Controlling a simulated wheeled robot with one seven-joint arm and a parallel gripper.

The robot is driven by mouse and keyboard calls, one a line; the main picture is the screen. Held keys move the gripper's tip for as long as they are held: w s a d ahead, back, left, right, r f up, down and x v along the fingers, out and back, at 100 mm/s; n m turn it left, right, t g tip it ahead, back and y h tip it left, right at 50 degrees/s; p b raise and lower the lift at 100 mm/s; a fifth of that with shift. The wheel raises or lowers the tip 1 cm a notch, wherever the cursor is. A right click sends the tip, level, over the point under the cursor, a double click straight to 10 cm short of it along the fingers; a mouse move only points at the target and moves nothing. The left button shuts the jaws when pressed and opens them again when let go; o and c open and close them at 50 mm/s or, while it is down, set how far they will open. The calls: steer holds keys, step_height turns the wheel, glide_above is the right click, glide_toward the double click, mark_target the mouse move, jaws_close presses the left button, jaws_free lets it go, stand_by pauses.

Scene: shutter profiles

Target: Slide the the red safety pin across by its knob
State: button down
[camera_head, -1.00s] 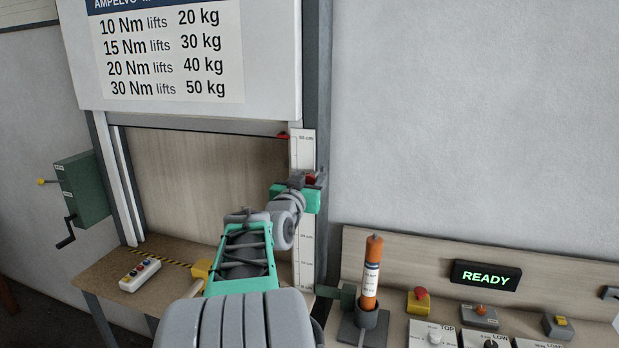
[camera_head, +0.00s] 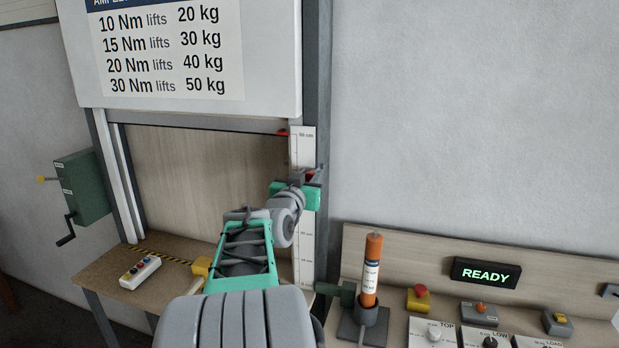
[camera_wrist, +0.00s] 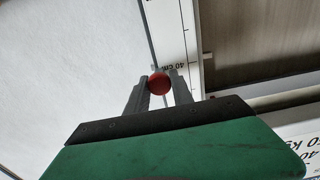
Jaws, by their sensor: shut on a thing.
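The red knob of the safety pin (camera_wrist: 158,83) shows in the wrist view between the two grey fingertips of my gripper (camera_wrist: 158,86). My gripper is shut on the knob. The knob lies in front of the white scale strip, close to the "40 cm" mark (camera_wrist: 181,66). In the head view my gripper (camera_head: 314,174) is at the right post of the shutter frame, and only a bit of red (camera_head: 310,175) shows by its fingers. The rest of the pin is hidden behind the knob and fingers.
The white shutter (camera_head: 200,112) is raised above a wooden opening. A small red pointer (camera_head: 283,132) sits near the scale's top. An orange-handled tool (camera_head: 371,265) stands in a holder at lower right, beside a bench panel with buttons and a READY display (camera_head: 485,273).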

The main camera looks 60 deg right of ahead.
stand_by(0.7)
steer(key=s, duration=0.1)
steer(key=s+b, duration=0.2)
steer(key=s, duration=0.1)
steer(key=shift+s+d, duration=0.1)
steer(key=shift+d, duration=0.25)
steer(key=c, duration=1.1)
jaws_free()
steer(key=shift+s, duration=0.2)
steer(key=shift+c, duration=0.2)
steer(key=shift+w, duration=0.15)
